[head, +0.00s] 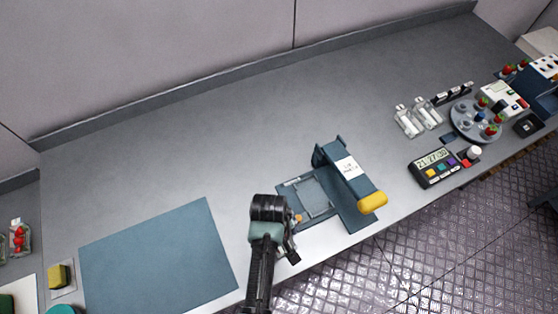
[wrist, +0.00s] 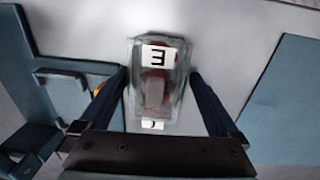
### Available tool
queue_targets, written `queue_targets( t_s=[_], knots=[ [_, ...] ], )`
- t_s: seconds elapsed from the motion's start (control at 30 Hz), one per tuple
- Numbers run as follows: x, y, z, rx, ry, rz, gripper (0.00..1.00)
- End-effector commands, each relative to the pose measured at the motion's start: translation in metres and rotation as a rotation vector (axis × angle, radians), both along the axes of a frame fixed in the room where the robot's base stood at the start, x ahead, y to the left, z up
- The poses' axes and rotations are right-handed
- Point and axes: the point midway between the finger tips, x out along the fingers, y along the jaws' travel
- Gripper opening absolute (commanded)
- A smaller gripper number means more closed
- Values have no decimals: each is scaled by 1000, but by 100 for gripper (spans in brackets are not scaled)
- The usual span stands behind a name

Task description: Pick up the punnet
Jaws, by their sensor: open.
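A clear punnet (wrist: 155,108) with red contents and white labels, one marked with a dark letter, stands on the grey bench in the wrist view. My gripper (wrist: 158,86) is open, with one dark finger on each side of the punnet. Gaps show between the fingers and its walls; I cannot tell how far down the fingers reach. In the head view, my arm hides this punnet and the fingertips, between the blue mat and the blue press.
The blue press (head: 345,168) with a yellow handle stands close right of my arm. The blue mat (head: 158,258) lies left, bare. Clear punnets (head: 408,121), a keypad device (head: 436,166) and a round berry tray (head: 465,121) stand farther right. The bench's back is clear.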

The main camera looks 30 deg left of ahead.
Motion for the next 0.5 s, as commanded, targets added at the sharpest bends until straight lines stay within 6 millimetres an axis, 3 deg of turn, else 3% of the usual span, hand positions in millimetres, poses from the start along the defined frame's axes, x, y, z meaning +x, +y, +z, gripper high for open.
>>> queue_targets(
  t_s=[0.23, 0.5],
  knots=[
    [1, 0, -1, 0, -1, 0, 97],
    [0, 0, -1, 0, -1, 0, 50]
  ],
)
